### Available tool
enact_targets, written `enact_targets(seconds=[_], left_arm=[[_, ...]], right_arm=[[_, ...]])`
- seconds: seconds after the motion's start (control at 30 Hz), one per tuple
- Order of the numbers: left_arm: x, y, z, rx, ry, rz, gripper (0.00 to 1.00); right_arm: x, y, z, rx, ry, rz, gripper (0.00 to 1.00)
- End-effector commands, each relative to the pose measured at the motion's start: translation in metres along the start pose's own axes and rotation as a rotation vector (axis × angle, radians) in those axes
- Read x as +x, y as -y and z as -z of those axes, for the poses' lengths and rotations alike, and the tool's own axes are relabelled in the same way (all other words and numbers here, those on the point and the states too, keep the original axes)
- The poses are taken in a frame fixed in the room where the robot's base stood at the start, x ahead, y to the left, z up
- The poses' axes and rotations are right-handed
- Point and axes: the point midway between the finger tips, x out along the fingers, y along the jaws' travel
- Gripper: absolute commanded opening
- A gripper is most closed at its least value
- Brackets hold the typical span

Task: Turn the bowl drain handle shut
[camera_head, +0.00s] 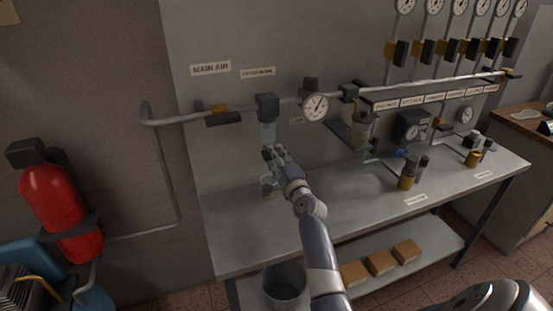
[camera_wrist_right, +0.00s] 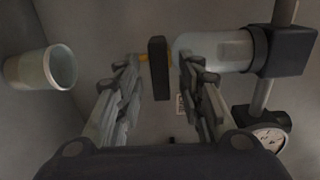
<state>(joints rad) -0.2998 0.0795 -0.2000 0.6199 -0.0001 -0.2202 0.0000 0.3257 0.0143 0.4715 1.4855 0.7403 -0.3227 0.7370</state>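The clear filter bowl (camera_head: 268,133) hangs under a dark block on the main air pipe. It also shows at upper right in the right wrist view (camera_wrist_right: 215,50). The drain handle, a black bar (camera_wrist_right: 158,68) with a yellow-orange piece beside it, is at the bowl's lower end. My right gripper (camera_head: 274,153) is just below the bowl. In the right wrist view it is open (camera_wrist_right: 160,78), with the handle between its two fingers and a gap on each side. The gripper hides the handle in the head view. My left gripper is not in view.
A small cup (camera_head: 268,185) stands on the bench (camera_head: 240,235) below the bowl; it is at left in the wrist view (camera_wrist_right: 42,70). A gauge (camera_head: 315,106) is right of the bowl.

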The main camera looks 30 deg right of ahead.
Motion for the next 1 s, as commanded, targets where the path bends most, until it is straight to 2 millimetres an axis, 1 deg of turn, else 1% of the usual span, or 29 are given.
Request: enact_targets(seconds=[0.17,0.27,0.37,0.7,0.83,1.0], left_arm=[[0.0,0.003,-0.002,0.0,0.002,0.003,0.66],[0.0,0.002,-0.001,0.0,0.001,0.002,0.66],[0.0,0.001,-0.001,0.0,0.001,0.001,0.66],[0.0,0.001,0.0,0.0,0.0,0.001,0.66],[0.0,0.0,0.0,0.0,0.0,0.0,0.66],[0.0,0.0,0.0,0.0,0.0,0.0,0.66]], right_arm=[[-0.003,0.0,0.0,-0.001,0.0,0.0,0.35],[-0.011,-0.001,0.0,-0.002,0.0,-0.001,0.35],[-0.025,-0.002,-0.001,-0.001,0.0,-0.002,0.35],[-0.089,-0.001,0.0,-0.001,-0.001,-0.002,0.35],[-0.107,-0.002,0.0,0.0,0.0,-0.002,0.35],[-0.118,-0.001,0.0,0.001,0.0,-0.001,0.35]])
